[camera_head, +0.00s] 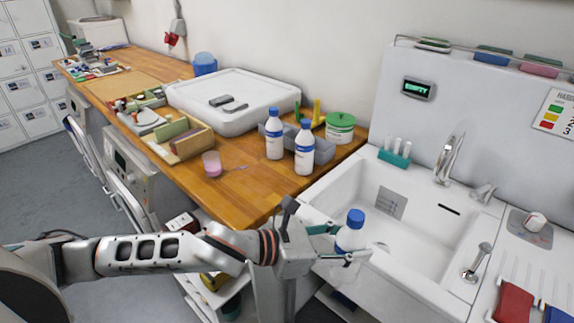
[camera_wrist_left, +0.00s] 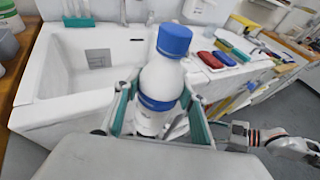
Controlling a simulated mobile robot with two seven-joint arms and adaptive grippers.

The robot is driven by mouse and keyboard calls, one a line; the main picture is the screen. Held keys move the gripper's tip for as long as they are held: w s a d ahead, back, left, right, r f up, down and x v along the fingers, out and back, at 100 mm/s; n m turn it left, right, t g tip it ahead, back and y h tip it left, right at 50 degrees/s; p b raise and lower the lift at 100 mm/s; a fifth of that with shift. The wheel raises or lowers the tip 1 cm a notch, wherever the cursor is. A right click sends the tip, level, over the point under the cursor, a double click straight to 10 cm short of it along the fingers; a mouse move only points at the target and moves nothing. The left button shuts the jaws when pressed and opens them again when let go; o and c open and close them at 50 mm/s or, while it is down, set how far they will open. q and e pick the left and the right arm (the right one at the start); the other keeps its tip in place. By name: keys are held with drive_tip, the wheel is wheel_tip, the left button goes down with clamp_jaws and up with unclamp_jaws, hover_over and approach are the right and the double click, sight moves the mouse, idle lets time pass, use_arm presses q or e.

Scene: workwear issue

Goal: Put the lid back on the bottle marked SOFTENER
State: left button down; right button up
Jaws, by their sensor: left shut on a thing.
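My left gripper (camera_head: 342,243) is shut around a white bottle with a blue lid (camera_head: 356,217), held upright in front of the sink's left front corner. In the left wrist view the held bottle (camera_wrist_left: 160,80) has a blue band and its lid is on. Two similar white bottles stand on the wooden counter, one farther back (camera_head: 274,138) and one nearer (camera_head: 304,150), both with blue lids. No marking can be read on any bottle. An arm with a gripper (camera_wrist_left: 236,132), apparently my right, shows at the right of the wrist view; its fingers are unclear.
The white sink (camera_head: 335,195) has a tap (camera_head: 449,160) and a teal holder (camera_head: 394,159) at its back. A grey bin (camera_head: 322,163), a green-lidded tub (camera_head: 340,128) and a pink cup (camera_head: 212,164) stand on the counter (camera_head: 245,185). The counter's front corner is clear.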

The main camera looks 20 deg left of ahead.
use_arm(q)
drive_tip(key=a+f+n+t+y, duration=0.1)
drive_tip(key=a+n+t+y, duration=0.1)
drive_tip(key=a, duration=0.5)
drive_tip(key=s+a+f+n+t+y, duration=0.1)
drive_tip(key=a+f+n+y, duration=0.1)
drive_tip(key=a+n+y, duration=0.3)
drive_tip(key=s+a+f+n+t+y, duration=0.1)
drive_tip(key=a+f+n+t+y, duration=0.1)
drive_tip(key=a, duration=0.7)
drive_tip(key=n+y, duration=0.1)
drive_tip(key=y, duration=0.1)
drive_tip(key=shift+s+a+f+t+y, duration=0.2)
drive_tip(key=shift+s+f+t+y, duration=0.05)
drive_tip(key=shift+t+y, duration=0.05)
